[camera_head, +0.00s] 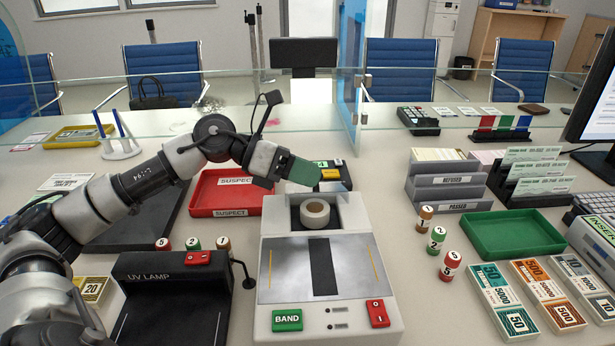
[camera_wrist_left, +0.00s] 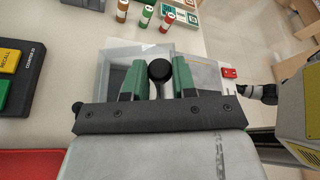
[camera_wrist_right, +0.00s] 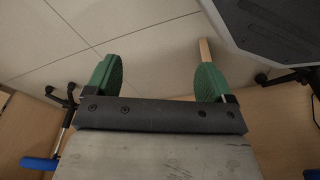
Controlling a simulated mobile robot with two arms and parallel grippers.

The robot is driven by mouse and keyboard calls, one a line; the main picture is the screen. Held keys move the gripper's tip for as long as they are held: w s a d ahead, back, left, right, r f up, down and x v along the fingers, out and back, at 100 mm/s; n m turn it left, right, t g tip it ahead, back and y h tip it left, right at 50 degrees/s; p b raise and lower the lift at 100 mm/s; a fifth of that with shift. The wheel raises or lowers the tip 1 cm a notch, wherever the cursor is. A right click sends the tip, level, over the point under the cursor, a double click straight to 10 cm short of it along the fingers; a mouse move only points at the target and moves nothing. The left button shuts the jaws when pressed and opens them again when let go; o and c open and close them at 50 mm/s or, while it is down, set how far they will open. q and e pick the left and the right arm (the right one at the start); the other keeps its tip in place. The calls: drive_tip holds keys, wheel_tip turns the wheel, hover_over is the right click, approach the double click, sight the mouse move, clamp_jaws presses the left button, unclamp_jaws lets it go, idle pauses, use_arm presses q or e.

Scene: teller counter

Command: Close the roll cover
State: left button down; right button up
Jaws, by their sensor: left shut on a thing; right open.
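The banding machine (camera_head: 385,265) stands at the front centre, with a white tape roll (camera_head: 315,213) in its rear bay. My left gripper (camera_head: 314,178) is above and behind the roll. In the left wrist view its green fingers (camera_wrist_left: 159,82) are shut on a round black knob (camera_wrist_left: 159,71), which looks like the roll cover's knob. A pale, see-through box shape (camera_wrist_left: 118,56) surrounds it there; I cannot tell the cover's exact angle. In the head view the fingers hide the knob. My right gripper (camera_wrist_right: 155,75) is open and empty, over the floor in its wrist view.
A red SUSPECT tray (camera_head: 222,193) lies left of the roll bay, and a black counter unit (camera_head: 335,175) stands behind it. The UV lamp (camera_head: 165,290) is at the front left. Numbered rolls (camera_head: 437,240) and a green tray (camera_head: 512,234) are to the right.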

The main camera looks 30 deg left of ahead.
sight(298, 199)
use_arm(q)
drive_tip(key=f+b, duration=0.1)
drive_tip(key=s+d+m+y+b, duration=0.1)
drive_tip(key=b, duration=0.1)
drive_tip(key=shift+s+f+m+t, duration=0.2)
drive_tip(key=shift+f+m+t, duration=0.1)
drive_tip(key=shift+f+t, duration=0.1)
drive_tip(key=b, duration=0.1)
drive_tip(key=s+f+m+b, duration=0.1)
drive_tip(key=b, duration=0.1)
drive_tip(key=shift+d+f+t, duration=0.15)
drive_tip(key=shift+d+t, duration=0.2)
drive_tip(key=shift+t, duration=0.05)
drive_tip(key=shift+m+y+b, duration=0.3)
drive_tip(key=shift+b, duration=0.1)
drive_tip(key=shift+s+d+f+b, duration=0.1)
drive_tip(key=shift+s+f+b, duration=0.1)
drive_tip(key=shift+b, duration=0.15)
use_arm(e)
wheel_tip(298, 199, up, 21)
drive_tip(key=w+t, duration=0.1)
drive_tip(key=w, duration=0.1)
use_arm(q)
drive_tip(key=shift+f+m, duration=0.1)
drive_tip(key=shift+m, duration=0.2)
use_arm(e)
drive_tip(key=shift+w, duration=0.1)
use_arm(q)
drive_tip(key=c, duration=0.9)
unclamp_jaws()
